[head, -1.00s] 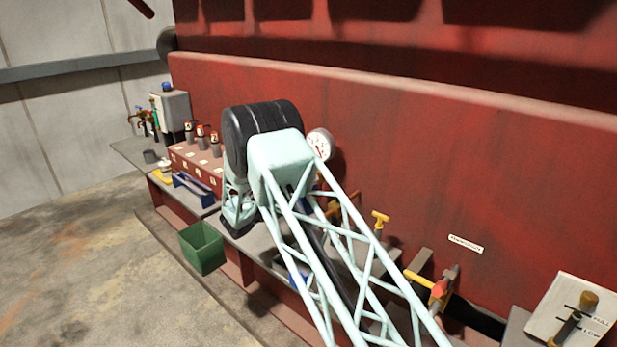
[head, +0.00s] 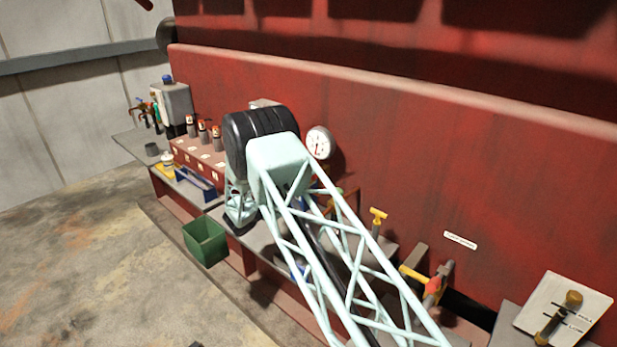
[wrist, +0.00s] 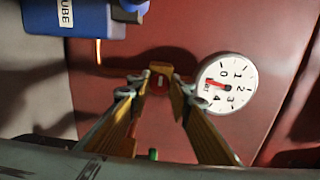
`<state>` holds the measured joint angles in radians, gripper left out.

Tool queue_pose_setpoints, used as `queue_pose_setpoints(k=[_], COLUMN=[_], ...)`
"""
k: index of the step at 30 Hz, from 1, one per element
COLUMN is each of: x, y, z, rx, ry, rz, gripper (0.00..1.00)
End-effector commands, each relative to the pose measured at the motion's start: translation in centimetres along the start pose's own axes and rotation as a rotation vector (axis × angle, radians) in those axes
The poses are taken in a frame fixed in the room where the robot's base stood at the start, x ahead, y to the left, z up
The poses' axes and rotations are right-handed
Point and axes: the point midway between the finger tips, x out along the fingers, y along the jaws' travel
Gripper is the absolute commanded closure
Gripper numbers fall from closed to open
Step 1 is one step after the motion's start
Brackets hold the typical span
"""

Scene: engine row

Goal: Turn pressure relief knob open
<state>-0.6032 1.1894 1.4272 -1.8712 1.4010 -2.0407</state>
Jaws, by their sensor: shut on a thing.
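In the head view my arm hides the gripper and the knob.
A blue box marked "LUBE" (wrist: 84,16) is close at the upper left of the wrist view. In the head view a yellow T-handle (head: 377,219), a red-and-yellow valve (head: 433,287) and a lever plate (head: 590,303) stand to the right.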

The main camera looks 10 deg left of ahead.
Motion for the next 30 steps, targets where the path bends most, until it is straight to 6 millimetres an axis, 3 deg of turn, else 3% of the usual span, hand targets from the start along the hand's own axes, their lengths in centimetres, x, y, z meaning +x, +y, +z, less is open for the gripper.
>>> queue_pose_setpoints(k=[17,18,22,30], x=[-0.01,-0.01,-0.01,-0.01], y=[0.08,0.08,0.06,0.03], z=[-0.02,-0.02,-0.02,0.0], rx=[-0.046,-0.046,-0.045,-0.045], ry=[0.0,0.0,0.0,0.0], rz=[0.001,0.0,0.0,0.0], gripper=[0.92,0.8,0.69,0.68])
